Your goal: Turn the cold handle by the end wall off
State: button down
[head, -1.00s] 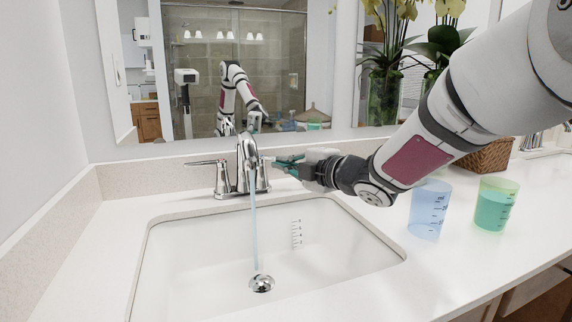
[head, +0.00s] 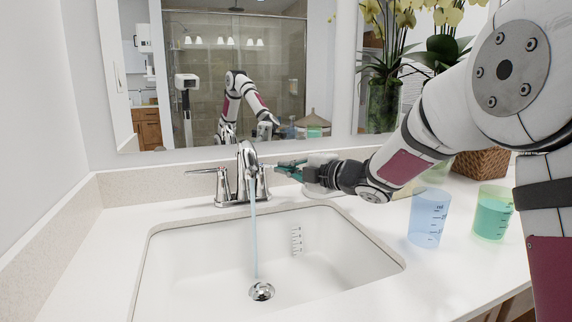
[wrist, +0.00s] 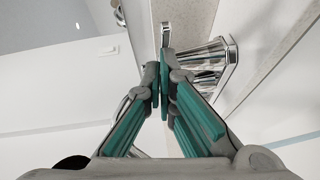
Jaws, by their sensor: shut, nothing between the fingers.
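The chrome faucet (head: 241,178) stands behind the sink near the left end wall, and a thin stream of water (head: 254,235) runs from its spout to the drain. Its left lever handle (head: 205,171) points left towards the end wall. The handle on the spout's right side (head: 263,172) is partly hidden by the spout and my gripper. No hot or cold mark is readable. My gripper (head: 277,167) is shut and empty, its teal fingers pointing left close to that right handle; contact cannot be told. In the wrist view, the fingers (wrist: 163,75) meet beside chrome faucet parts (wrist: 208,62).
The white sink basin (head: 185,250) lies in front of the faucet. A blue cup (head: 428,218) and a green cup (head: 493,212) stand on the counter at right. A wicker basket (head: 482,162) stands behind them. The mirror (head: 285,75) is behind the faucet.

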jog(key=shift+w+d+n+g+y+p, duration=0.35)
jog(key=shift+w+n+g+p, duration=0.2)
jog(key=shift+w, duration=0.2)
jog(key=shift+w+d+n+g+y+p, duration=0.25)
jog(key=shift+w+n+g+y+p, duration=0.15)
jog(key=shift+w+p, duration=0.3)
